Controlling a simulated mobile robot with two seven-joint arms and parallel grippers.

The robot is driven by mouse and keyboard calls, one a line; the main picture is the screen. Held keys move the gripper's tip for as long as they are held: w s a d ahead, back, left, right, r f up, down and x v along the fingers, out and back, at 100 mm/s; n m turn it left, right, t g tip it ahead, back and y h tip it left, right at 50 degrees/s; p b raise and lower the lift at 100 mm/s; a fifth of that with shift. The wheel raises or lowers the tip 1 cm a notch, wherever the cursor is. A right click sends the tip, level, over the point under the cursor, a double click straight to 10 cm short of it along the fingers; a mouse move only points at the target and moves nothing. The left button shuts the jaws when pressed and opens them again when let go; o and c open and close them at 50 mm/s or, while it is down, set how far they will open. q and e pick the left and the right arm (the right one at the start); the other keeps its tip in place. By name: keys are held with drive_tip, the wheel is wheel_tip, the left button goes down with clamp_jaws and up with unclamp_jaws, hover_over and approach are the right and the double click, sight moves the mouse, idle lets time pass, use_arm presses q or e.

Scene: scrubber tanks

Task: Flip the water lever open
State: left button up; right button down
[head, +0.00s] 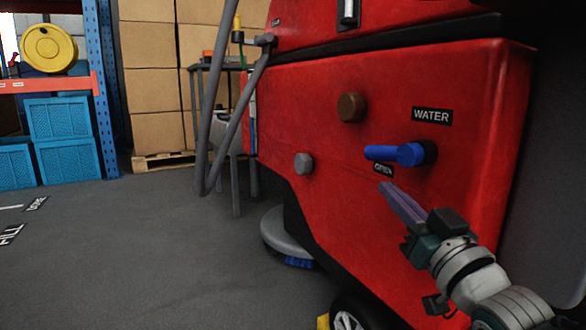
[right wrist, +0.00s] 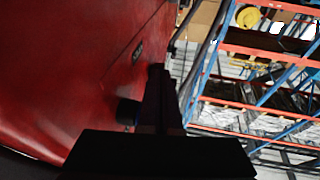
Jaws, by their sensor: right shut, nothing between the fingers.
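The blue water lever (head: 398,153) sits on the red side of the scrubber tank (head: 330,105). Its handle points left, roughly level, from a dark pivot. A black WATER label (head: 432,116) is above it and a small OPEN label (head: 383,170) is just below the handle. My right gripper (head: 384,186) is shut and empty, its tips below the lever and apart from it in the picture. In the right wrist view its dark fingers (right wrist: 156,72) show beside the red panel. A dark blob beside the fingers there is too dim to identify. My left gripper is out of view.
A brown round knob (head: 351,107) and a grey hex cap (head: 303,164) stick out of the panel left of the lever. A grey hose (head: 213,135) hangs further left. Stacked boxes (head: 155,85) and a blue rack (head: 107,90) stand behind.

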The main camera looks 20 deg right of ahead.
use_arm(q)
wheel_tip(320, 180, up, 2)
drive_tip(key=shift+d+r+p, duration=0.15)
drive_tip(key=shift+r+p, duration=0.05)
drive_tip(key=shift+p, duration=0.5)
use_arm(e)
drive_tip(key=v, duration=0.5)
drive_tip(key=shift+s, duration=0.1)
